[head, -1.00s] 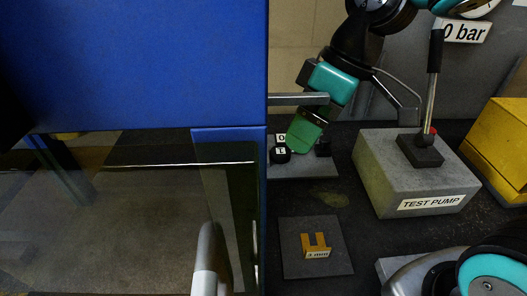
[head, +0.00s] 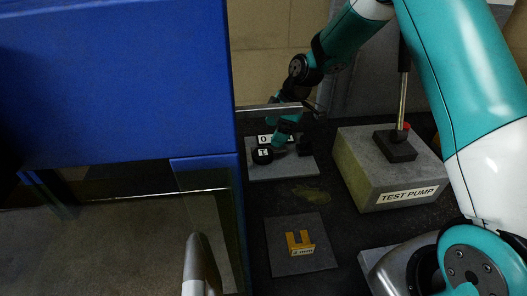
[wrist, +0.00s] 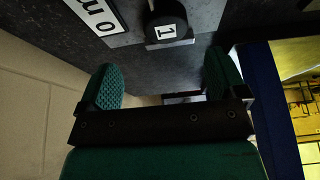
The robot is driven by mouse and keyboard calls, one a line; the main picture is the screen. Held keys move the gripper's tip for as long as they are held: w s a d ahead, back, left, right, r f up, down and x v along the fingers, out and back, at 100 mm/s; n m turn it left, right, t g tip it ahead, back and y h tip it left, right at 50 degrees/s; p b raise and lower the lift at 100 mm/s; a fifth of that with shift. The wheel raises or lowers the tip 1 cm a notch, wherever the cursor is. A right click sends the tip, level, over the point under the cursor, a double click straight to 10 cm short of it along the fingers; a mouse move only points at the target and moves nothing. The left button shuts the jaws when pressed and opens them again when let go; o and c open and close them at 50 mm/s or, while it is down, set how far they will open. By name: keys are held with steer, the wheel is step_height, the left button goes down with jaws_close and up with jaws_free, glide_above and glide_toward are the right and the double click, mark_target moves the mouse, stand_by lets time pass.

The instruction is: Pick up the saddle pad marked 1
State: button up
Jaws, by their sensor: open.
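The saddle pad marked 1 (head: 262,156) is a small black round piece with a white label, on a grey plate (head: 258,173) at the back. In the wrist view the pad (wrist: 168,24) shows near the top, beyond and between my fingertips, with its label sideways. My gripper (wrist: 165,80) is open and empty, its two green ribbed fingers apart.
A second black piece (head: 304,146) stands right of the pad. A grey bar (head: 270,112) crosses above. A blue cabinet (head: 110,85) fills the left. The test pump (head: 392,170) stands right; an orange shim (head: 299,243) lies on a plate in front.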

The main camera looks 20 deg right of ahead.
mark_target(263, 153)
steer(key=x, duration=0.2)
steer(key=shift+a+f, duration=0.2)
steer(key=shift+f, duration=0.1)
steer(key=p+x, duration=0.3)
steer(key=x, duration=0.1)
steer(key=shift+s+a, duration=0.3)
steer(key=shift+s, duration=0.05)
steer(key=shift+a+f, duration=0.1)
steer(key=shift+f, duration=0.4)
steer(key=shift+w, duration=0.1)
steer(key=c, duration=1)
